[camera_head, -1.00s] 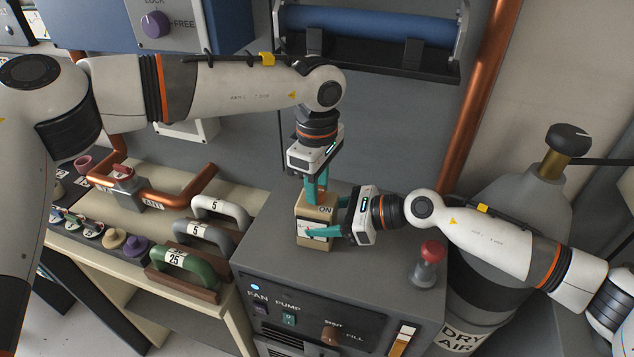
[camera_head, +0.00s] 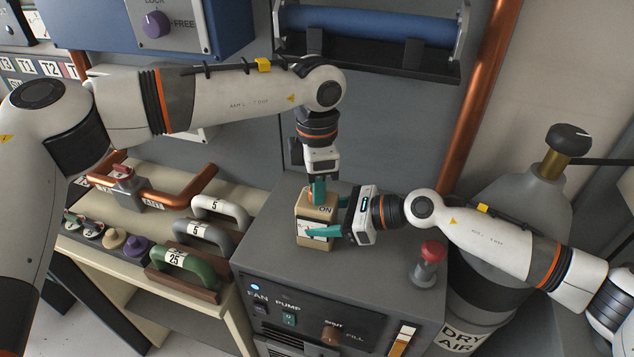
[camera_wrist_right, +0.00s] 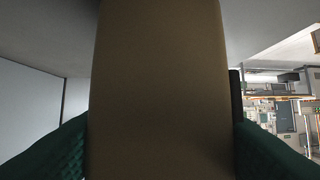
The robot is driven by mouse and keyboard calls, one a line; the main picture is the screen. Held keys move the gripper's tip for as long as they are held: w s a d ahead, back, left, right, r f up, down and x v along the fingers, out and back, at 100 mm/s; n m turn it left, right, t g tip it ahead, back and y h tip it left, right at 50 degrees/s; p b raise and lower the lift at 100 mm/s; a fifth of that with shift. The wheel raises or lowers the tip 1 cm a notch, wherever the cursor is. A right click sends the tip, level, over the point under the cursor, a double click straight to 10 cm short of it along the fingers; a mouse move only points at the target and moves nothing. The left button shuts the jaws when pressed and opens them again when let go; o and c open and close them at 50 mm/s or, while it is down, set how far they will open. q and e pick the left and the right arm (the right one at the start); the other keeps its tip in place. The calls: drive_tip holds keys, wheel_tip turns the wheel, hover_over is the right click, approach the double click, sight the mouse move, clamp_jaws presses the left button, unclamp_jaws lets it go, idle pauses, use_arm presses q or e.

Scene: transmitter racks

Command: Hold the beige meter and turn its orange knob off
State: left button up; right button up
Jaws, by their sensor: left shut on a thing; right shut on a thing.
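The beige meter (camera_head: 315,241) stands upright on top of the grey cabinet, with a white dial face on its front and the word ON on its top. My right gripper (camera_head: 324,232) is shut on the meter from the right side. In the right wrist view the meter's beige side (camera_wrist_right: 160,90) fills the middle between the green finger pads. My left gripper (camera_head: 316,190) points down onto the meter's top and is shut on the orange knob (camera_head: 311,194), which is mostly hidden by the fingers.
The grey cabinet (camera_head: 255,235) has FAN and PUMP switches on its front. A red-topped plunger (camera_head: 430,253) stands at its right edge. A grey gas cylinder (camera_head: 510,215) is on the right. Handles and knobs sit on the beige bench (camera_head: 185,215) on the left.

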use_arm(q)
drive_tip(key=n, duration=0.5)
drive_tip(key=shift+n, duration=2.6)
use_arm(e)
drive_tip(key=shift+s, duration=0.1)
drive_tip(key=shift+a, duration=0.1)
use_arm(q)
drive_tip(key=o, duration=1)
wheel_tip(320, 180, up, 12)
drive_tip(key=shift+r, duration=0.1)
use_arm(e)
drive_tip(key=o, duration=1.3)
